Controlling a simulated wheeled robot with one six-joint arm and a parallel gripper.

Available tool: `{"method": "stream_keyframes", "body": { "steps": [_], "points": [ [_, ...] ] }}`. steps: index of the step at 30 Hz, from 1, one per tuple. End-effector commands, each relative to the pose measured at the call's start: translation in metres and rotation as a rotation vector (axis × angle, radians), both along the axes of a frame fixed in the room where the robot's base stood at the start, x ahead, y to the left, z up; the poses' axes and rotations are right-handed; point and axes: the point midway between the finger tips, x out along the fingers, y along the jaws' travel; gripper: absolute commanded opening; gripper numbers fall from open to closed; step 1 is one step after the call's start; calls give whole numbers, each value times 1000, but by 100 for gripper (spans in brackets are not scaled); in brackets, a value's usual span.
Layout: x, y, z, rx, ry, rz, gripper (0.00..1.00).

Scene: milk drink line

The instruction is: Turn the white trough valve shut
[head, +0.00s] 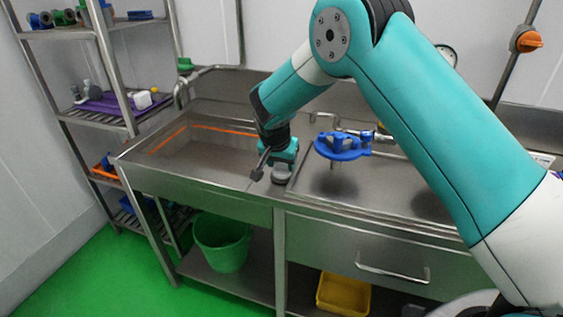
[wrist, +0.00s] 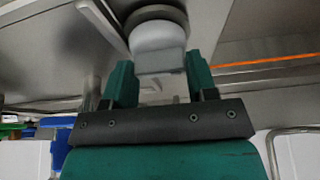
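The white trough valve (wrist: 158,36) shows in the wrist view as a pale round knob with a flat grip, above a dark ring. In the head view its pale base (head: 282,178) shows just below my gripper (head: 279,157), at the divider between the trough and the worktop. In the head view the gripper hides most of the valve's top.
A grey bar (wrist: 102,22) runs close beside the valve. A blue round fixture (head: 342,147) stands to the right over the worktop. The steel trough (head: 205,150) with an orange line lies to the left. A shelf rack (head: 110,80) stands farther left, and a green bucket (head: 222,245) sits below.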

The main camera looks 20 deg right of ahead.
Motion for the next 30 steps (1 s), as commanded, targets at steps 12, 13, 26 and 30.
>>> {"method": "stream_keyframes", "body": {
  "steps": [12,13,26,30],
  "points": [
    [0,1,2,0,-1,1,76],
    [-1,1,4,1,-2,2,76],
    [-29,23,89,3,-6,5,76],
    [-39,31,120,3,-5,3,76]
  ]
}}
